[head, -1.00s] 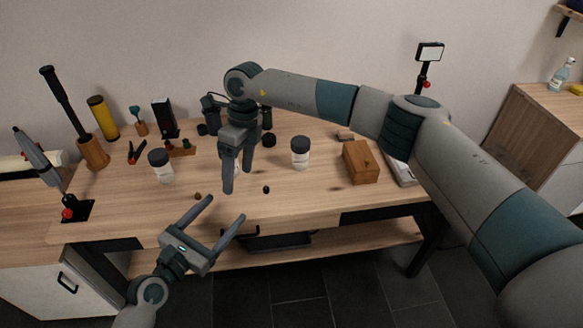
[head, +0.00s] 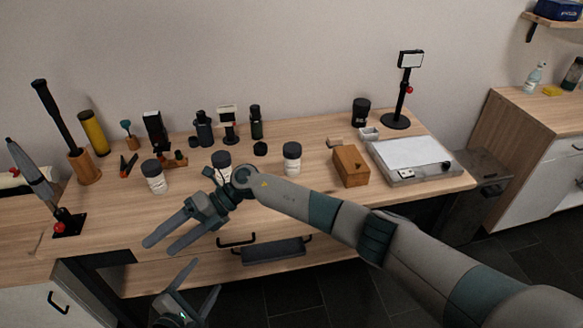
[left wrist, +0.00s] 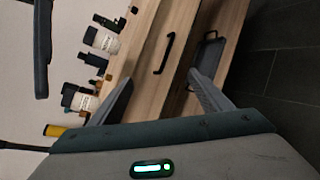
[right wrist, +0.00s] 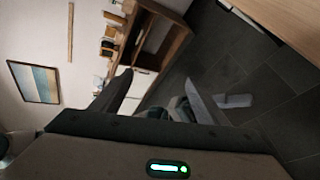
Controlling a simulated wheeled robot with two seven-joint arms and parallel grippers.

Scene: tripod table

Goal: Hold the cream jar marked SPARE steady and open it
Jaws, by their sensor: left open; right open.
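Three white jars with dark lids stand upright on the wooden table (head: 250,190): a left jar (head: 154,180), a middle jar (head: 221,160) and a right jar (head: 292,161). Their labels are too small to read, so I cannot tell which is marked SPARE. Two jars also show sideways in the left wrist view (left wrist: 104,41). My left gripper (head: 204,277) is open and empty, low in front of the table. My right gripper (head: 161,247) is open and empty near the table's front edge, pointing left. Its arm partly hides the middle jar.
A wooden box (head: 351,166) and a grey flat device (head: 413,160) stand at the right. Dark bottles (head: 204,128), a lamp stand (head: 397,118), a yellow cylinder (head: 93,132) and tools line the back and left. Drawer handles (head: 236,241) mark the front.

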